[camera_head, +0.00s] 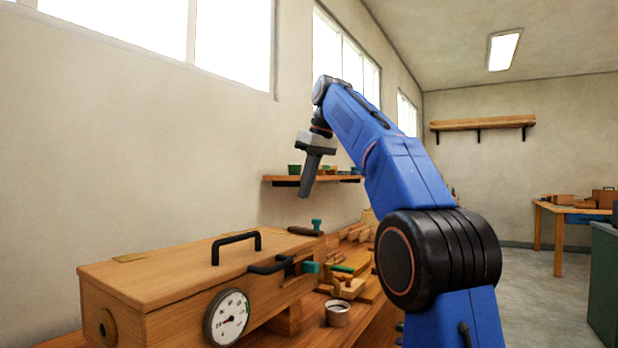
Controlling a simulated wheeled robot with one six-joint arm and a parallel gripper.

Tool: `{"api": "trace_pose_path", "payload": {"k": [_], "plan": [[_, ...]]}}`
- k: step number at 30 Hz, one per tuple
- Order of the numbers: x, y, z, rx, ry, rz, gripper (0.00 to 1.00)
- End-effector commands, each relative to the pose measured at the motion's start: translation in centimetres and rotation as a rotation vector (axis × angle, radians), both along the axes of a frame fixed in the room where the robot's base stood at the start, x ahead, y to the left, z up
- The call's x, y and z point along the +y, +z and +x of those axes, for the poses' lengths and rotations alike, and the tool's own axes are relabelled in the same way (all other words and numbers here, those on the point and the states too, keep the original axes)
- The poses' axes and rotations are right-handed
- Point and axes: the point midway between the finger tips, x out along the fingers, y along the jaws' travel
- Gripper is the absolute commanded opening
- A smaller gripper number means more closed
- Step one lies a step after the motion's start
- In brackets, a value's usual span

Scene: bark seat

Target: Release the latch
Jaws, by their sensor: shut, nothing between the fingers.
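A wooden box (165,273) with a flat lid stands on the workbench at the lower left. A black arched handle (236,238) sits on its lid. A second black handle (270,265) is at the upper front edge near the right end, beside a dark fitting and a green piece (311,267). Which of these is the latch I cannot tell for sure. My gripper (305,194) is shut and empty, pointing down in the air above and to the right of the box, touching nothing.
A round gauge (227,317) is on the box's front. A metal cup (337,314) and several wooden pieces lie on the bench right of the box. A wall shelf (281,178) is behind my gripper. The air above the lid is clear.

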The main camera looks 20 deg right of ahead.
Motion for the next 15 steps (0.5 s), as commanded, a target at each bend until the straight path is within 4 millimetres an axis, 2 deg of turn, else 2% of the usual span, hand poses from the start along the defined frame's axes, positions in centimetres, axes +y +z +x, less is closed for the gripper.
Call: {"api": "trace_pose_path", "payload": {"k": [6,15], "plan": [[-0.6,1.8,0.1,-0.002,0.001,0.001,0.0],[-0.9,2.8,0.0,-0.001,0.001,0.0,0.0]]}}
